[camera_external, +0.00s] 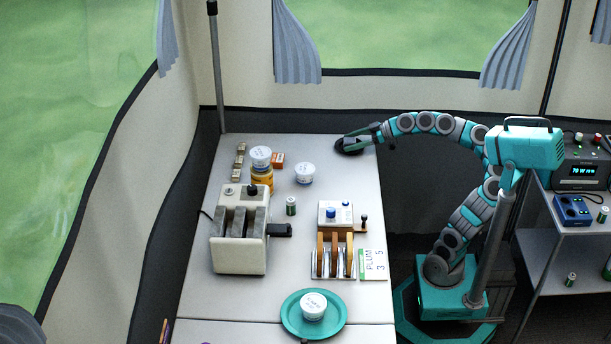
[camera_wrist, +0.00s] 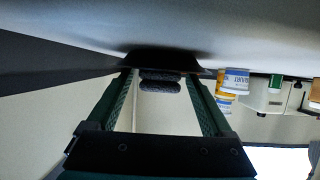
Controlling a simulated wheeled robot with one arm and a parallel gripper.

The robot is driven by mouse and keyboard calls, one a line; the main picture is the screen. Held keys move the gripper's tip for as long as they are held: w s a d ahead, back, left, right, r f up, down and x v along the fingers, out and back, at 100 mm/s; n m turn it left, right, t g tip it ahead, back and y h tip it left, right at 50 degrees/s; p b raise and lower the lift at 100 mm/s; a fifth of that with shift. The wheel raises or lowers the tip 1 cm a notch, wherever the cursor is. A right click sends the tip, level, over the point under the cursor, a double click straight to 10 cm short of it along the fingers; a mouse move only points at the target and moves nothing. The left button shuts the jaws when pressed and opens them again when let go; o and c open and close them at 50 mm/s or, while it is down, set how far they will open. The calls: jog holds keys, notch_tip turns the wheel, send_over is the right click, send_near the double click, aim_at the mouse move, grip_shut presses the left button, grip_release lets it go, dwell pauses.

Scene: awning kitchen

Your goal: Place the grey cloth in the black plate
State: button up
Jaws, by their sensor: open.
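The grey cloth (camera_wrist: 160,82) is a small, dark, folded bundle in the wrist view, which is upside down. It lies against the black plate (camera_wrist: 152,58) and seems to rest on it. My gripper (camera_wrist: 160,76) is open, with one finger on each side of the cloth and a narrow gap showing beside it. In the external view the black plate (camera_external: 348,149) is at the far right corner of the table, with my gripper (camera_external: 362,137) right over it. The cloth cannot be made out there.
The white table (camera_external: 340,185) is clear around the plate's left and front. White tubs (camera_external: 305,173), a toaster (camera_external: 240,240), a rack with slices (camera_external: 336,255) and a teal plate with a tub (camera_external: 291,322) stand farther off. The tent wall is close behind.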

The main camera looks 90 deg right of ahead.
jog(key=shift+s+r, duration=0.1)
jog(key=shift+r, duration=0.15)
jog(key=v, duration=1.1)
jog(key=shift+s+b, duration=0.4)
jog(key=shift+b, duration=0.05)
